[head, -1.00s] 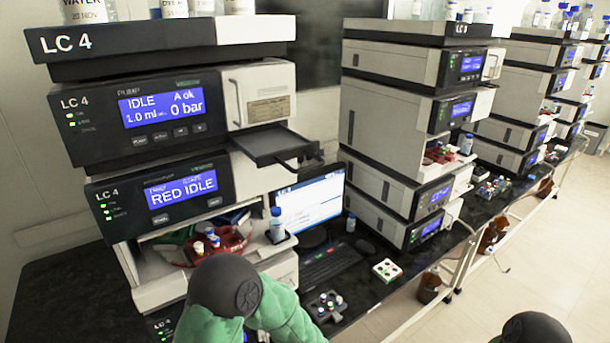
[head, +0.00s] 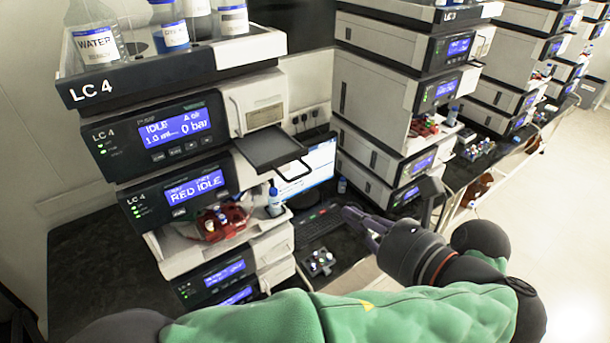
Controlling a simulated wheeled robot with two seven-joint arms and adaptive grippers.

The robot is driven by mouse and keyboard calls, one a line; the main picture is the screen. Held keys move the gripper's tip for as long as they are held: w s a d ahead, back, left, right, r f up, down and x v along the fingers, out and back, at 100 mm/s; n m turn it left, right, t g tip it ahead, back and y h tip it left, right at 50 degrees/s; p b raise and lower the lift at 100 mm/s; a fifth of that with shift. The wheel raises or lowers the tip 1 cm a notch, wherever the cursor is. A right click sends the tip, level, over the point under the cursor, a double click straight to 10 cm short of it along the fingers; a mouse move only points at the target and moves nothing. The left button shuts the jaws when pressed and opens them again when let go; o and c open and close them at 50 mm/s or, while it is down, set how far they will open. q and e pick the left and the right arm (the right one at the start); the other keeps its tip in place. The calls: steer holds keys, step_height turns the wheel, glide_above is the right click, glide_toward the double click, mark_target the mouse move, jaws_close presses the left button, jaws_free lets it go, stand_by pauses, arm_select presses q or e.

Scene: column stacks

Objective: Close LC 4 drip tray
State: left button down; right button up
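The LC 4 drip tray (head: 268,148) is a flat dark tray with a loop handle at its front right. It sticks out of the LC 4 stack, below the white panel beside the pump display (head: 182,126). My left gripper (head: 389,200) is right of and below the tray, in front of the keyboard side of the bench. Its two dark fingers look spread apart with nothing between them. It is clear of the tray. My green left arm crosses the bottom of the view. My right gripper is not in view.
Bottles, one labelled WATER (head: 97,42), stand on top of the LC 4 stack. Below the drip tray, an open white drawer holds a red vial carousel (head: 222,222) and a bottle (head: 275,202). A monitor (head: 308,168) stands close behind the tray. The LC 3 stack (head: 385,100) is to the right.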

arm_select(q)
steer(key=p, duration=0.1)
glide_toward(270, 152)
steer(key=s+d, duration=0.1)
steer(key=s, duration=0.1)
steer(key=s+d+f, duration=0.1)
steer(key=s, duration=0.1)
steer(key=shift+d+f, duration=0.2)
steer(key=r+p+x, duration=0.1)
steer(key=x, duration=0.3)
steer(key=r+x, duration=0.1)
steer(key=x, duration=0.4)
steer(key=w+r+p+x, duration=0.1)
steer(key=x, duration=0.4)
steer(key=shift+a+r+p, duration=0.15)
steer(key=shift+a+p, duration=0.05)
steer(key=shift+p, duration=0.15)
steer(key=shift+r, duration=0.1)
steer(key=shift+s+d, duration=0.1)
steer(key=shift+d, duration=0.05)
